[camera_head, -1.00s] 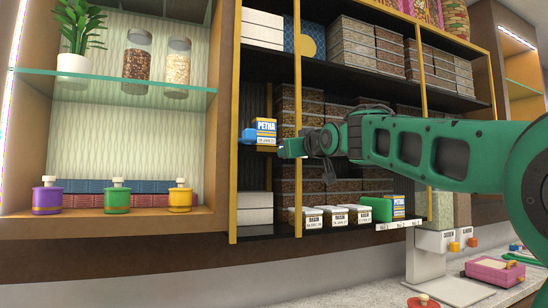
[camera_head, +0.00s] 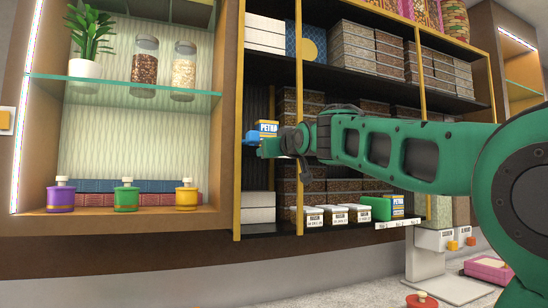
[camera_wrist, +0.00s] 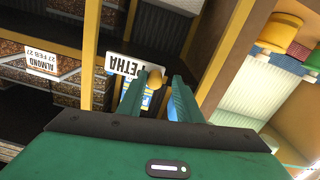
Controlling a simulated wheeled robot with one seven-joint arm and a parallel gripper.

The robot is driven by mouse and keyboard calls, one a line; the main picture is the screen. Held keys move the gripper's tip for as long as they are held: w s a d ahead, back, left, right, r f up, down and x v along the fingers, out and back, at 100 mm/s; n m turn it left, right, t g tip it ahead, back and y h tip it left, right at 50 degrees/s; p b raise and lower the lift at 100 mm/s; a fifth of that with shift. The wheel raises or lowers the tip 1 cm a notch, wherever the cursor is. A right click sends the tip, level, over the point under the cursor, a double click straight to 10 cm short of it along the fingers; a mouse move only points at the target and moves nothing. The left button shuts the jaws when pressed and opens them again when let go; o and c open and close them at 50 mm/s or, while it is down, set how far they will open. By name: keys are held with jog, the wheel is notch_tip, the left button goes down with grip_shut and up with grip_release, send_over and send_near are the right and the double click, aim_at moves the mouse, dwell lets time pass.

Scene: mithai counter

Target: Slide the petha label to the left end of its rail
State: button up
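The petha label (camera_wrist: 134,68) is a white card with black letters, upside down in the wrist view. In the head view its "PETHA" lettering (camera_head: 266,127) shows on a blue and yellow piece at the shelf front, partly covered by my gripper. A round tan knob (camera_wrist: 155,77) sits between my fingertips in the wrist view, by the label's edge. My gripper (camera_wrist: 157,82) is open around it, fingers apart; I cannot tell if either finger touches. In the head view my gripper (camera_head: 264,151) is just below the lettering. The label's rail is not clearly visible.
A yellow upright post (camera_head: 299,115) stands just right of the label, and another post (camera_head: 240,120) stands left. Stacked boxes (camera_head: 313,190) fill the shelves behind. Left of the unit is a glass shelf (camera_head: 120,88) with jars, and colored bottles (camera_head: 126,196) stand below it.

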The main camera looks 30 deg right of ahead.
jog(key=shift+d, duration=0.1)
jog(key=s+a, duration=0.1)
jog(key=s, duration=0.9)
jog(key=shift+s, duration=0.25)
jog(key=shift+f, duration=0.1)
